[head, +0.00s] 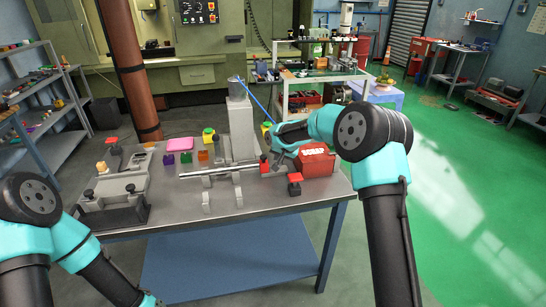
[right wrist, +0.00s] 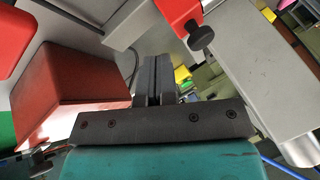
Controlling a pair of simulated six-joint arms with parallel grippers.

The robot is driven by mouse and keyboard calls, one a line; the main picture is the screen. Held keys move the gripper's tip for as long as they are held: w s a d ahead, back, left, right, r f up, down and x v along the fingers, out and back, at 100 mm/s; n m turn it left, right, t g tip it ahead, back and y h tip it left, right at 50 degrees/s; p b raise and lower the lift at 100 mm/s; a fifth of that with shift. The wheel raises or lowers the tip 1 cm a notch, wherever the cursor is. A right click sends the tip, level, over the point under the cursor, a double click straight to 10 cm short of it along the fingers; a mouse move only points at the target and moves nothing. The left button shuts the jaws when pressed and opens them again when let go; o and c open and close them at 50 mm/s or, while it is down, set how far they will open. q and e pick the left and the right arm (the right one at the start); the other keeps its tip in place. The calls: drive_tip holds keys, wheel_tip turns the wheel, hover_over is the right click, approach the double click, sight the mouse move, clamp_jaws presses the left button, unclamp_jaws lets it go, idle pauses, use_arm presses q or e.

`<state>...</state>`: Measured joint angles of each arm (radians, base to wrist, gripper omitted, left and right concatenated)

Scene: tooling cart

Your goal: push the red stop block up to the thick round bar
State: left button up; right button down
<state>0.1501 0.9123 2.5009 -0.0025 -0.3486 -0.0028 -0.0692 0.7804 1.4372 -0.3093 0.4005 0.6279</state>
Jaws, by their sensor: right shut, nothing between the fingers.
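The red stop block (head: 265,165) stands on the cart top at the right end of the round bar (head: 218,170); I cannot tell whether they touch. The bar is grey and lies across light grey supports. In the right wrist view a red block with a black knob (right wrist: 180,10) shows at the top, right of the fingers. My right gripper (head: 272,150) is just beside and above the red stop block in the head view. Its dark fingers (right wrist: 152,75) are shut together and empty. My left arm shows at the lower left, but its gripper is not visible.
A red scrap box (head: 317,161) stands right of the right gripper, also in the wrist view (right wrist: 75,85). A red-topped piece (head: 295,178) stands in front of it. A grey column (head: 241,125) rises behind the bar. Coloured blocks (head: 186,157) and a grey fixture (head: 115,195) are left.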

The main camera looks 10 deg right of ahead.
drive_tip(key=v, duration=1)
drive_tip(key=shift+s+d, duration=0.15)
drive_tip(key=shift+d, duration=0.2)
drive_tip(key=shift+r, duration=0.1)
drive_tip(key=shift+d, duration=0.2)
